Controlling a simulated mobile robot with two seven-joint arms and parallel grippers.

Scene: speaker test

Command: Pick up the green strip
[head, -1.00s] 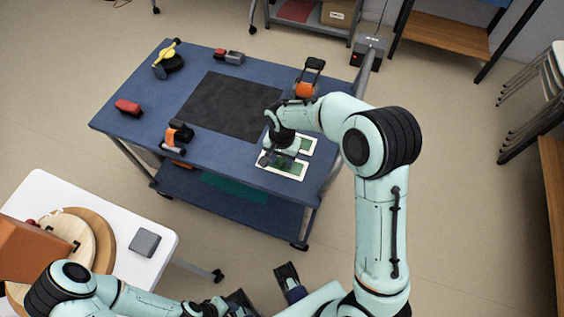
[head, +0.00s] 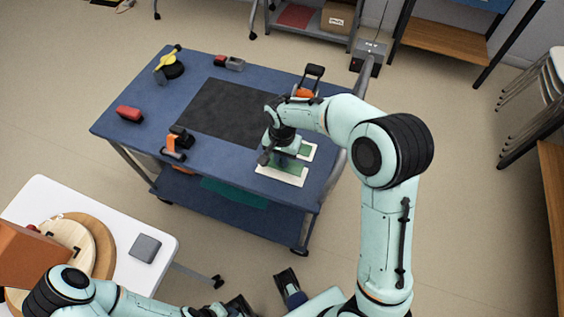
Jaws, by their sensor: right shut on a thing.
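Two flat white cards lie near the right end of the blue table. The back card (head: 311,147) shows green and is partly hidden by my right gripper. The front card (head: 279,177) lies under a green strip (head: 288,166). My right gripper (head: 273,160) points down over the front card and is shut on this green strip, which seems a little above the card. The fingertips are small and partly hidden by the hand. My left gripper (head: 236,306) is low at the bottom edge, away from the table, its jaws unclear.
The blue table (head: 215,158) carries a dark mat (head: 230,108), an orange-and-black tool (head: 176,142), a red block (head: 129,113), a yellow-and-black item (head: 170,66) and an orange clamp-like item (head: 308,88). A white table (head: 118,208) stands at the lower left.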

